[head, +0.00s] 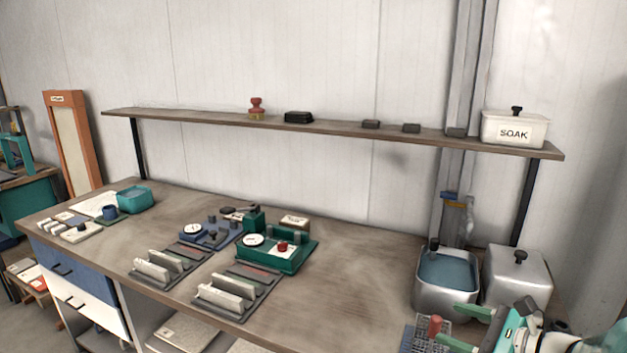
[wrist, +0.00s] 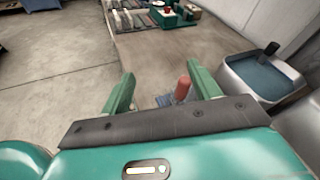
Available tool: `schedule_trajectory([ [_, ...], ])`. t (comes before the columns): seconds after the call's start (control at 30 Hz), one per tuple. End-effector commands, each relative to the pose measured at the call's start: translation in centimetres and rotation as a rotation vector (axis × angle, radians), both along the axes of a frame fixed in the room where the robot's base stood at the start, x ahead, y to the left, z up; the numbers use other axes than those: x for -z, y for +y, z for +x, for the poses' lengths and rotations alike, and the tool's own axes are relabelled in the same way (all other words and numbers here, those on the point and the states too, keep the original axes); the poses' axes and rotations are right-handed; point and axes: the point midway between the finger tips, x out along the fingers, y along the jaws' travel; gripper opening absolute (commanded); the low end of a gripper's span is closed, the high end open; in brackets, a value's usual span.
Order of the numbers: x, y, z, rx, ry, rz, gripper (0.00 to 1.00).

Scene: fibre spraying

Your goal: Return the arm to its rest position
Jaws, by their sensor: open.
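My gripper (wrist: 163,92) shows in the wrist view with its two green fingers spread apart and nothing held between them. In the head view my gripper (head: 465,325) is at the lower right, over the right end of the workbench (head: 370,260). A red-handled tool (wrist: 183,88) shows near the right finger in the wrist view. Its red handle (head: 435,325) is also at the lower right of the head view, by a grey grid. I cannot tell whether a finger touches it.
A water-filled metal basin (head: 447,282) and a lidded metal box (head: 516,275) stand close beside my gripper. A shelf (head: 330,128) carries a white SOAK box (head: 515,129). Green and blue devices (head: 275,250) stand mid-bench. Bare bench lies between them and the basin.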

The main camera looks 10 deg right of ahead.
Motion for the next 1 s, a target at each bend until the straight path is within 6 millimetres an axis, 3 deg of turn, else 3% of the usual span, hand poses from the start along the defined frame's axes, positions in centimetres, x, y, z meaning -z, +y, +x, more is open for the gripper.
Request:
schedule_trajectory([
  [0.03, -0.3, 3.8, -0.4, -0.124, 0.009, -0.121, 0.62],
  [0.1, 0.1, 7.8, -1.5, -0.287, 0.020, -0.296, 0.62],
  [0.2, 0.6, 12.2, -3.8, -0.514, 0.006, -0.554, 0.62],
  [0.33, 1.2, 15.8, -7.0, -0.796, -0.055, -0.902, 0.62],
  [0.5, 0.8, 17.6, -10.3, -1.126, -0.205, -1.374, 0.62],
  [0.7, -1.2, 17.8, -11.9, -1.375, -0.407, -1.840, 0.62],
  [0.83, -2.0, 17.7, -12.1, -1.434, -0.467, -1.975, 0.62],
  [1.0, -2.1, 17.6, -12.1, -1.445, -0.473, -1.996, 0.62],
])
